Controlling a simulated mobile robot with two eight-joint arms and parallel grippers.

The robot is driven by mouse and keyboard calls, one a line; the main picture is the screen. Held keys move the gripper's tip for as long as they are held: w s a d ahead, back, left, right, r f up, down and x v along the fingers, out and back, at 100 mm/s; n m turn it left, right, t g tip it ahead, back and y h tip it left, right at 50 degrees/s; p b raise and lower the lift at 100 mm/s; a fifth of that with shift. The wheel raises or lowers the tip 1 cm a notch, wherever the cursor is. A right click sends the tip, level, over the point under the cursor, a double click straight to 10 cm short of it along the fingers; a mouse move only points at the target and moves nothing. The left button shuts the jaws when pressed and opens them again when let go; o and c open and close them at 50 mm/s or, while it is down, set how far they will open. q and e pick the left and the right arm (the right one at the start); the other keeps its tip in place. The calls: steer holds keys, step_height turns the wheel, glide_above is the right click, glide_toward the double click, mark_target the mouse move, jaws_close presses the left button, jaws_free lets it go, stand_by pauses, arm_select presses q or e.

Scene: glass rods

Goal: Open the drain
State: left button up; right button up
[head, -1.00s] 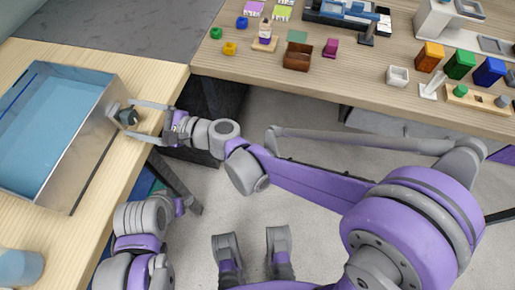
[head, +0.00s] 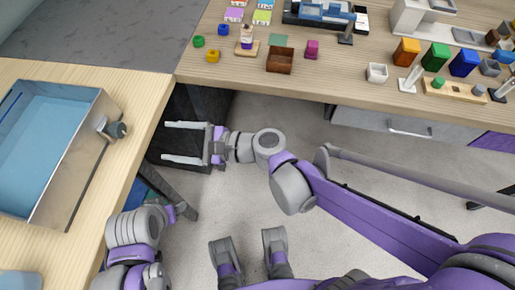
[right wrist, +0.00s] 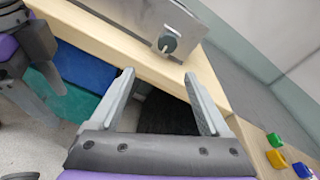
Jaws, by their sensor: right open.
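The wooden table edge (head: 150,150) lies between the tank and my right gripper. Another wooden table (head: 340,75) at the back holds coloured blocks, a brown box (head: 280,62) and other small items. Dark boxes stand below the tables. Grey floor lies open in the middle.

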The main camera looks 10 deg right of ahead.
steer(key=s+d+n+h+p, duration=0.3)
steer(key=d+n+h+p, duration=0.1)
steer(key=d, duration=0.5)
steer(key=s+d+n+h+p, duration=0.4)
steer(key=d+n+h+p, duration=0.1)
steer(key=d+n, duration=0.4)
steer(key=shift+s+g+h+p, duration=0.15)
steer(key=shift+g+h+p, duration=0.2)
steer(key=shift+h, duration=0.35)
steer(key=shift+r, duration=0.1)
